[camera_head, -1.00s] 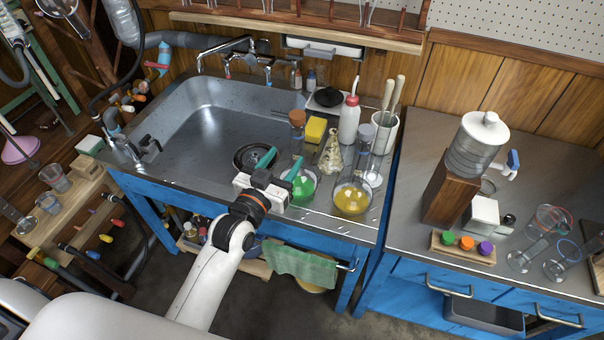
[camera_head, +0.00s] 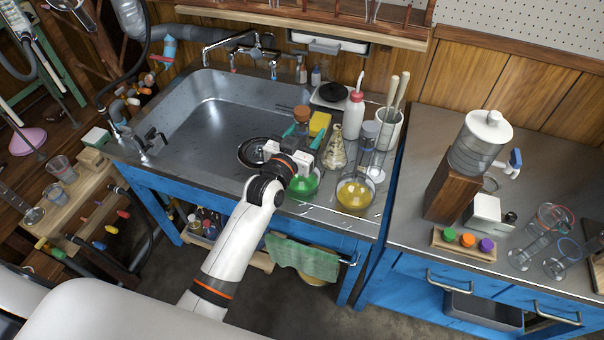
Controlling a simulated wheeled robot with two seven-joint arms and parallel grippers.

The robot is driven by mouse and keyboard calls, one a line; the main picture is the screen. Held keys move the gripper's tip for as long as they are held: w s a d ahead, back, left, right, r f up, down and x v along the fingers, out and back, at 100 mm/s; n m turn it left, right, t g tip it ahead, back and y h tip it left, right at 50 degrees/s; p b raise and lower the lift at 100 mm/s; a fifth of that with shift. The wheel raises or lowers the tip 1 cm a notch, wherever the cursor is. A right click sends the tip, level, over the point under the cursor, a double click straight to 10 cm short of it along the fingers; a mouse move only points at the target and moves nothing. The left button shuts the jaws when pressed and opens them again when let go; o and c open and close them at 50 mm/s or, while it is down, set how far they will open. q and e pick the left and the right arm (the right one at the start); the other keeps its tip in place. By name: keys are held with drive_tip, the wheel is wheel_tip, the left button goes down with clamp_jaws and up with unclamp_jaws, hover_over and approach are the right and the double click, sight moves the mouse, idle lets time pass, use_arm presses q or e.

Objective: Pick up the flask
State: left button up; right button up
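A round flask with green liquid (camera_head: 304,187) stands at the front edge of the sink counter, its upper part hidden by my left gripper. A round flask with yellow liquid (camera_head: 355,193) stands to its right. A conical flask (camera_head: 337,155) with pale contents stands behind them. My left gripper (camera_head: 307,133) reaches over the green flask, its teal fingers apart and pointing toward the back. The fingertips appear near a cork-topped vessel (camera_head: 301,115); I cannot tell whether they touch it. Nothing is visibly held. My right gripper is not in view.
A yellow sponge (camera_head: 320,123), a white wash bottle with a red top (camera_head: 353,116) and a beaker of tools (camera_head: 389,129) crowd the back. The sink basin (camera_head: 215,125) lies left. A green cloth (camera_head: 302,254) hangs below the front edge.

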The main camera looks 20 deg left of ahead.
use_arm(q)
clamp_jaws()
drive_tip(key=shift+r, duration=0.1)
